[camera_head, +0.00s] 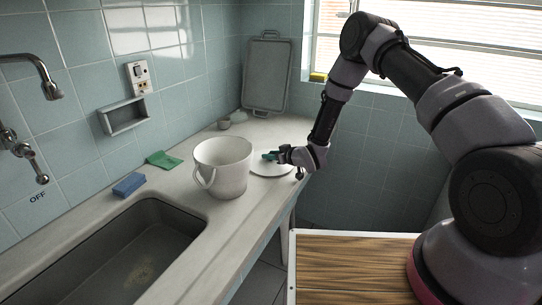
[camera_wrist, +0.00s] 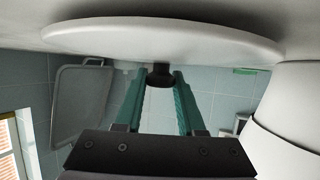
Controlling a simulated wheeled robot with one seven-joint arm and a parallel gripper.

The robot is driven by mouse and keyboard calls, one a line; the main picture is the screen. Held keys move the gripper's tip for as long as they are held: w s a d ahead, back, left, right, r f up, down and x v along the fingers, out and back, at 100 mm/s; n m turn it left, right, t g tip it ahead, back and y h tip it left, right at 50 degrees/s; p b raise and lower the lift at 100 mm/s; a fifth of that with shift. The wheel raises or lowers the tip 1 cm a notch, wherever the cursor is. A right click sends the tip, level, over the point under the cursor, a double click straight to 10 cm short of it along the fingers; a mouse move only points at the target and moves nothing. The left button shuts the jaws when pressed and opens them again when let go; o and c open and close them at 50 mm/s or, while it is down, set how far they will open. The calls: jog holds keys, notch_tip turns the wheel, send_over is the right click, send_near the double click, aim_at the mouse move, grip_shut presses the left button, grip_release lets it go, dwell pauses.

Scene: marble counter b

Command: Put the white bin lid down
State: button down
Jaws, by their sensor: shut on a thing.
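The white bin lid (camera_head: 268,170) is a round disc level with or just over the counter behind and right of the white bin (camera_head: 222,167). Whether it touches the counter cannot be told. In the wrist view, which looks upside down, the lid (camera_wrist: 160,38) spans the top of the picture, with its dark knob (camera_wrist: 160,76) between the teal fingers. My gripper (camera_head: 270,156) is shut on this knob; it also shows in the wrist view (camera_wrist: 160,85). The bin stands upright and open on the counter, and its wall shows at the right of the wrist view (camera_wrist: 290,115).
The sink (camera_head: 130,255) is at the front left. A blue sponge (camera_head: 129,184) and a green cloth (camera_head: 163,160) lie behind it. A grey tray (camera_head: 266,77) leans against the back wall. A small cup (camera_head: 224,123) stands left of the tray. A wooden surface (camera_head: 350,265) is at the front right.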

jog(key=c, duration=0.5)
grip_release()
